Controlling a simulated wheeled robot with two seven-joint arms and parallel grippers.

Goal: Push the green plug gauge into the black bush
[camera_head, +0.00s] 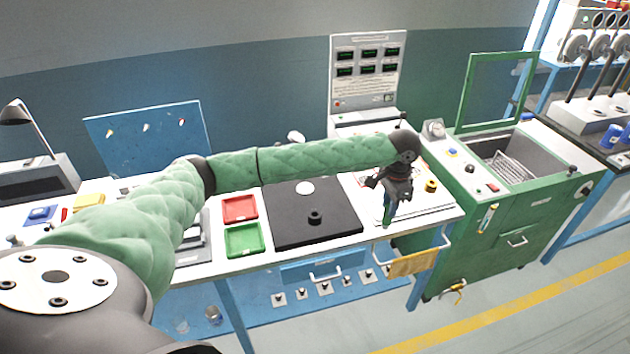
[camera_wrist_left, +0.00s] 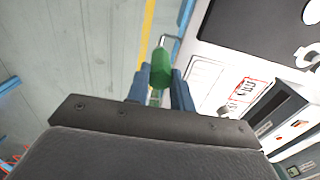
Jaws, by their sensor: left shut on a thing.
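My left gripper (camera_head: 389,196) is at the right end of the bench, near its front edge, pointing down. In the left wrist view the fingers of my left gripper (camera_wrist_left: 159,95) are shut on the green plug gauge (camera_wrist_left: 160,66). The green plug gauge also shows below the gripper in the head view (camera_head: 387,214), above the bench edge. The black bush (camera_head: 315,217) stands upright on the dark square plate (camera_head: 290,236), to the left of the gripper and apart from the gauge. My right gripper is in neither view.
A red tray (camera_head: 240,208) and a green tray (camera_head: 244,240) lie left of the plate. A panel with displays (camera_head: 367,72) stands behind the bench. A green cabinet (camera_head: 520,212) with a raised lid stands to the right. A yellow part (camera_head: 431,186) sits right of the gripper.

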